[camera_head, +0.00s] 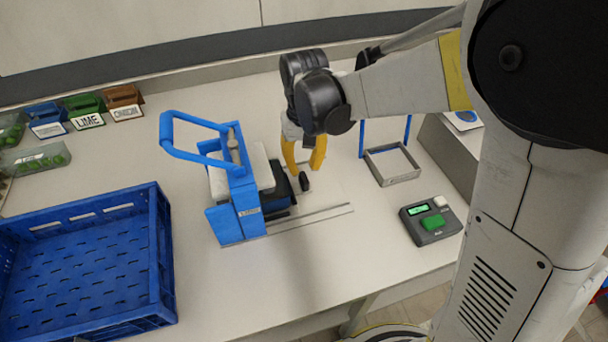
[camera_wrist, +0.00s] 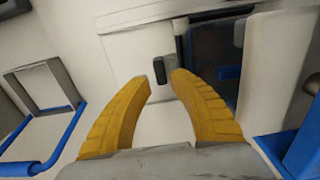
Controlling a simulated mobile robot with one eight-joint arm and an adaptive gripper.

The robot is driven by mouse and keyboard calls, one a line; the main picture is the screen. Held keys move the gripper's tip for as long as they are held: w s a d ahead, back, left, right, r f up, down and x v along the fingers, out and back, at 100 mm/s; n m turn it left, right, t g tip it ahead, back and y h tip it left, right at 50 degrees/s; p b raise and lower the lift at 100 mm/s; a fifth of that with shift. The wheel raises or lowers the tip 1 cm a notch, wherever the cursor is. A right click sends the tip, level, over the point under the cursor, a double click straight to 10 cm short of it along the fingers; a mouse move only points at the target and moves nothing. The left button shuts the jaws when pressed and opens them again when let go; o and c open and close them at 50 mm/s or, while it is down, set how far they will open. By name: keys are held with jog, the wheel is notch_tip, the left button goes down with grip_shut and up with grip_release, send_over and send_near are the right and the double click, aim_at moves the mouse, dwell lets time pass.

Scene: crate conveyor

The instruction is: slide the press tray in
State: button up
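The blue press (camera_head: 238,200) with a raised blue handle stands on the counter left of my gripper. A dark tray (camera_head: 279,198) shows at its right side, partly outside the press, beside a metal rail. A small black knob (camera_head: 304,182) is at the tray's right end. My gripper (camera_head: 303,166) points down over the knob, its yellow fingers apart and empty. In the wrist view, the knob (camera_wrist: 158,70) lies just beyond and between the open fingertips (camera_wrist: 161,79). I cannot tell whether a finger touches it. Part of the tray is hidden by the press.
A blue crate (camera_head: 160,255) stands at the left front. Labelled bins (camera_head: 86,110) line the back left. A metal frame with blue posts (camera_head: 402,180) and a grey box with a green button (camera_head: 432,222) are on the right. The counter in front of the press is clear.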

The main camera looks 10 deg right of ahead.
aim_at(302, 178)
notch_tip(302, 178, up, 7)
jog(key=shift+r, duration=0.1)
jog(key=o, duration=0.8)
jog(key=shift+n, duration=0.3)
jog(key=n+p, duration=0.2)
jog(key=n, duration=0.3)
jog(key=f+n+p, duration=0.1)
jog(key=n+p, duration=0.2)
jog(key=n, duration=0.3)
jog(key=f+n+p, duration=0.1)
jog(key=n+p, duration=0.1)
jog(key=n, duration=0.4)
jog(key=shift+a, duration=0.35)
notch_tip(302, 178, down, 10)
jog(key=b, duration=0.2)
jog(key=shift+f+b, duration=0.15)
jog(key=shift+b, duration=0.25)
jog(key=shift+c, duration=0.5)
jog(key=shift+s, duration=0.1)
grip_shut()
